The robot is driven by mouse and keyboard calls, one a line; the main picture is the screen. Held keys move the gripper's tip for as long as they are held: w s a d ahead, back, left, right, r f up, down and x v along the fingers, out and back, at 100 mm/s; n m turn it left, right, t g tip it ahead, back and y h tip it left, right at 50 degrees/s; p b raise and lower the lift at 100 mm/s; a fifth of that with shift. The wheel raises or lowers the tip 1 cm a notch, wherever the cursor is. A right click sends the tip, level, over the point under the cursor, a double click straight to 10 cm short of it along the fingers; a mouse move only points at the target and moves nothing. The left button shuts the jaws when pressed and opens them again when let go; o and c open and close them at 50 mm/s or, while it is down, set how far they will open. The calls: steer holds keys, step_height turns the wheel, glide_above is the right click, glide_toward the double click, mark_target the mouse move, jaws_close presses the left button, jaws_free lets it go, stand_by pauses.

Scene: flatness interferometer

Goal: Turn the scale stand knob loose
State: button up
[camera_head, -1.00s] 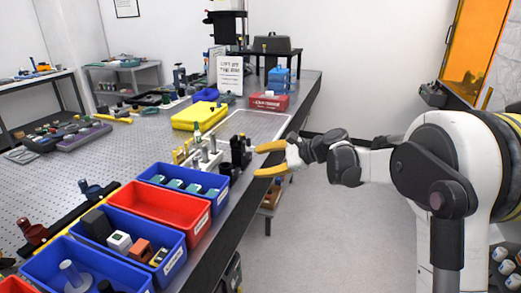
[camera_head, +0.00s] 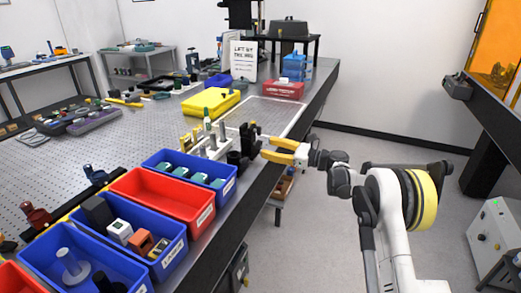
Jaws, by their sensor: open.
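My gripper (camera_head: 270,149) has two yellow fingers, spread open and empty. It reaches in from the right at the bench's front edge, with its fingertips close beside a small black upright post piece (camera_head: 247,138). I cannot tell whether they touch. This black piece may be the scale stand, but no label shows, and a knob on it is too small to make out. A shorter black cylinder (camera_head: 235,160) stands in front of it. Silver posts (camera_head: 212,145) stand just to its left.
Blue bins (camera_head: 193,180), (camera_head: 130,235) and a red bin (camera_head: 165,200) line the bench's front edge. A yellow case (camera_head: 210,102) and a red box (camera_head: 284,91) lie farther back. The perforated bench top (camera_head: 130,140) has clear room. Floor right of the bench is open.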

mark_target(261, 145)
steer(key=shift+b+x, duration=0.45)
steer(key=shift+x, duration=1.4)
jaws_close()
steer(key=shift+n, duration=0.3)
steer(key=n+p, duration=0.1)
steer(key=n, duration=0.2)
steer(key=shift+n, duration=2.1)
